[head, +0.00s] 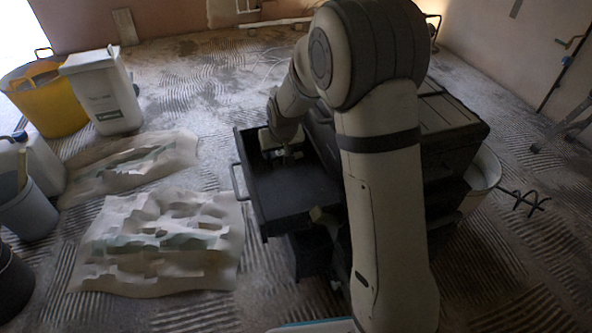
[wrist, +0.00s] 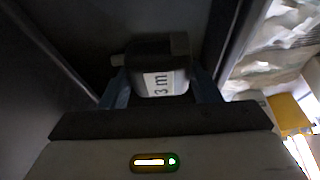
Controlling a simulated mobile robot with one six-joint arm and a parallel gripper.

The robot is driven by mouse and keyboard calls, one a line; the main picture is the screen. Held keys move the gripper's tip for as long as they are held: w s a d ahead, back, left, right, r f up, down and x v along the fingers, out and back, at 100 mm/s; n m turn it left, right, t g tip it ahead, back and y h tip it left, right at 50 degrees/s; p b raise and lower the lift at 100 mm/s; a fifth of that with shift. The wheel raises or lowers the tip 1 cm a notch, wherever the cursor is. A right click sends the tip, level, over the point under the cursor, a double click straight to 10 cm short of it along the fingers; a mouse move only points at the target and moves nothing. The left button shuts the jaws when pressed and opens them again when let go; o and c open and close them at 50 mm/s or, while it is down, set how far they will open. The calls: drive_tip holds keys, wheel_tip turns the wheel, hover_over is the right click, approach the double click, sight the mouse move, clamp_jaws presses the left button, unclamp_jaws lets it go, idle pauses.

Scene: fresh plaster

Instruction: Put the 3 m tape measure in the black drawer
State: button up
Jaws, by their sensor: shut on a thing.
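The black drawer (head: 300,192) is pulled out from a dark chest in the middle of the head view, with a handle on its left-hand front. My gripper (wrist: 161,88) is shut on the 3 m tape measure (wrist: 158,72), a dark case with a white label reading "3 m", held between the two blue fingers. In the head view my gripper (head: 284,150) points down at the far end of the open drawer. The tape measure cannot be made out clearly there. Whether it touches the drawer floor I cannot tell.
My arm hides part of the dark chest (head: 452,125). Crumpled sheets (head: 160,240) lie on the ridged floor left of the drawer. A yellow tub (head: 50,105), a white container (head: 103,95) and a grey bucket (head: 27,208) stand at the left. A pale tub (head: 484,172) is behind the chest.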

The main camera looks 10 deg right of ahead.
sight(278, 179)
drive_tip(key=shift+w+a+f, duration=0.25)
drive_tip(key=shift+w+f, duration=0.05)
drive_tip(key=shift+f, duration=0.15)
wheel_tip(278, 179, down, 9)
drive_tip(key=b, duration=0.4)
drive_tip(key=shift+f, duration=0.15)
drive_tip(key=shift+f, duration=0.1)
drive_tip(key=shift+f+b, duration=0.15)
drive_tip(key=shift+b, duration=0.25)
drive_tip(key=o, duration=1.1)
